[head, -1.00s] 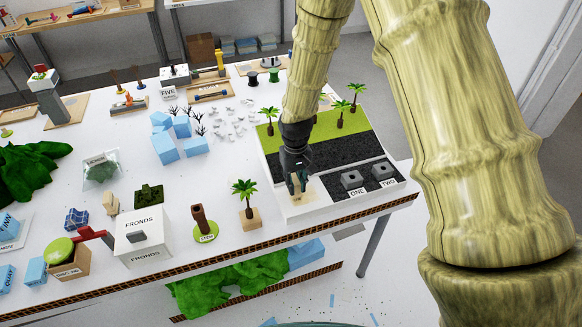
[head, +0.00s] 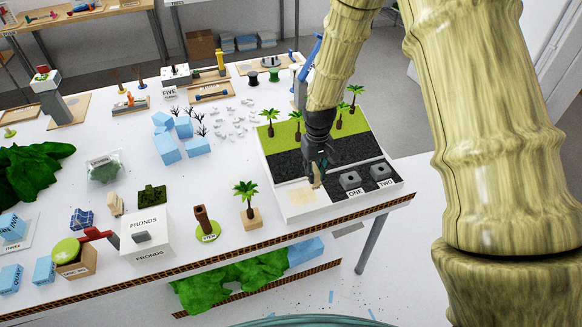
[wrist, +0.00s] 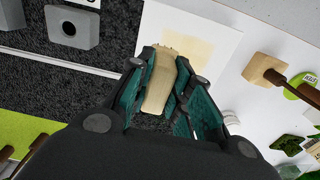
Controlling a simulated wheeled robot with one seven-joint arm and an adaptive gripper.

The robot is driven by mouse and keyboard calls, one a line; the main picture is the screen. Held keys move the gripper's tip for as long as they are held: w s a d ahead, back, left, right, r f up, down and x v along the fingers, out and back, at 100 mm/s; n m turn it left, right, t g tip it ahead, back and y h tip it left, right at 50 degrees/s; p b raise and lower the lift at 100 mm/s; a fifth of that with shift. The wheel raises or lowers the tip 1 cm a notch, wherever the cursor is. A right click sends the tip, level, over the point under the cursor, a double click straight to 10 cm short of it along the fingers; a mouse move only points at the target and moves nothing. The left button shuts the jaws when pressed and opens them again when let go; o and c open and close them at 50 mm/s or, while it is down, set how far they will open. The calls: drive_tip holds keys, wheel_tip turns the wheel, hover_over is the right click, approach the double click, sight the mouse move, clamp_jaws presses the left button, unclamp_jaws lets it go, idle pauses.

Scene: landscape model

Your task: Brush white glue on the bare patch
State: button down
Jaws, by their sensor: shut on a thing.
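The landscape model's board (head: 318,210) stands at the right end of the white table. Its bare patch (head: 296,201) is a pale tan area on the white front left part. The patch also shows in the wrist view (wrist: 192,46), with slightly deeper tan inside. My gripper (head: 316,176) is low over the model, at the patch's right side. It is shut on a pale wooden brush-like piece (wrist: 160,84), its far end pointing toward the patch. Whether that end touches the surface, I cannot tell. No white glue is clearly visible.
Grey blocks on the plates ONE (head: 351,180) and TWO (head: 381,172) stand just right of my gripper. Palm trees (head: 338,119) stand on the green strip behind. Another palm on a wooden block (head: 248,205) and a brown trunk (head: 204,222) stand to the left.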

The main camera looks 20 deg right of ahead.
sight(315, 169)
drive_tip(key=shift+r+p, duration=1.5)
drive_tip(key=shift+r, duration=0.85)
